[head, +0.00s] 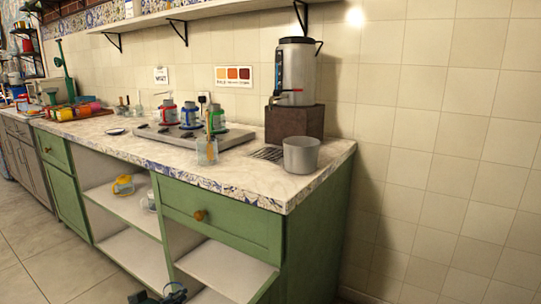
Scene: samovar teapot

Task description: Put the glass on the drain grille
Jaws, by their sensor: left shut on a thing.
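My left gripper (168,295) shows dark at the bottom edge, low in front of the open shelves. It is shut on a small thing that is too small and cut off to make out. A clear glass (207,153) with an orange stick in it stands on the counter near its front edge. The dark slotted drain grille (266,153) lies in the counter below the tap of the steel urn (297,66). A grey metal pot (301,155) stands at its right and hides part of it. My right gripper is out of view.
The urn stands on a brown block (294,123). A tray (184,137) with several red, blue and green-trimmed pots lies behind the glass. The green cabinet (224,219) has open shelves (127,203).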

